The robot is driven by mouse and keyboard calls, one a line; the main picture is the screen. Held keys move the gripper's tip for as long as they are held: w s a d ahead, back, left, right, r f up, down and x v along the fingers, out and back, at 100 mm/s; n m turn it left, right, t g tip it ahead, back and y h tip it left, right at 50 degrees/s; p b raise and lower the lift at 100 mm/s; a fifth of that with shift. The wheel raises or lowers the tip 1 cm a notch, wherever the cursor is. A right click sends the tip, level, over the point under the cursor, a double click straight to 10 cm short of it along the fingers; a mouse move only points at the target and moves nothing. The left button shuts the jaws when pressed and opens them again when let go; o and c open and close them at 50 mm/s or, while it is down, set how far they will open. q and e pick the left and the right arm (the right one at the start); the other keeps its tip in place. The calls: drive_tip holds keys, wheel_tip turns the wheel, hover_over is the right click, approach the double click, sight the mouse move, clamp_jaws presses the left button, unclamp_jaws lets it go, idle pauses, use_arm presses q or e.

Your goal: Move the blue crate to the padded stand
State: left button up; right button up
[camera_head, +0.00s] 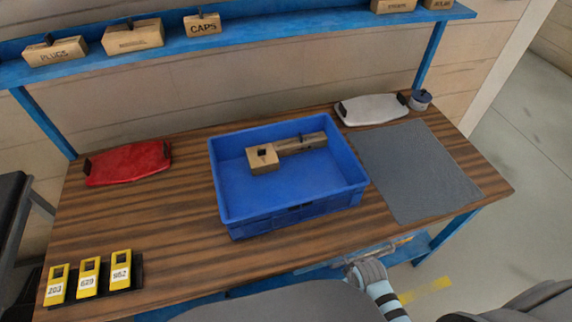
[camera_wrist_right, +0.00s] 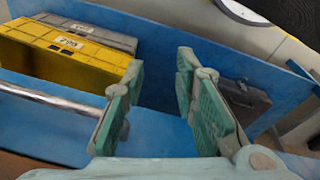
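The blue crate (camera_head: 228,200) sits on the middle of the wooden table in the head view. My left gripper is not in view.
In the wrist view, a yellow case (camera_wrist_right: 65,55) and metal bar (camera_wrist_right: 45,95) are left of my right gripper.

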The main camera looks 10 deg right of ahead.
drive_tip(key=w+a+r+n+p, duration=0.1)
drive_tip(key=w+r+p, duration=0.15)
drive_tip(key=r, duration=0.75)
drive_tip(key=w+a+r+n+p, duration=0.1)
drive_tip(key=w+r+n, duration=0.15)
drive_tip(key=r, duration=0.75)
wheel_tip(320, 180, up, 8)
drive_tip(key=n+g+y, duration=0.2)
drive_tip(key=n, duration=0.9)
hover_over(294, 222)
drive_tip(key=d, duration=0.4)
drive_tip(key=shift+w+r, duration=0.1)
drive_tip(key=shift+w, duration=0.15)
drive_tip(key=a+f+b, duration=0.1)
drive_tip(key=f, duration=0.3)
drive_tip(key=a+f+b, duration=0.1)
drive_tip(key=f, duration=0.4)
drive_tip(key=a+f+b, duration=0.1)
drive_tip(key=f, duration=0.3)
drive_tip(key=shift+s+f, duration=0.15)
drive_tip(key=shift+f, duration=0.15)
drive_tip(key=shift+r, duration=0.1)
clamp_jaws()
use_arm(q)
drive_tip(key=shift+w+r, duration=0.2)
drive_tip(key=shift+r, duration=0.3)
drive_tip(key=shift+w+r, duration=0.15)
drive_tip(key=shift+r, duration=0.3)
use_arm(e)
drive_tip(key=shift+r, duration=0.15)
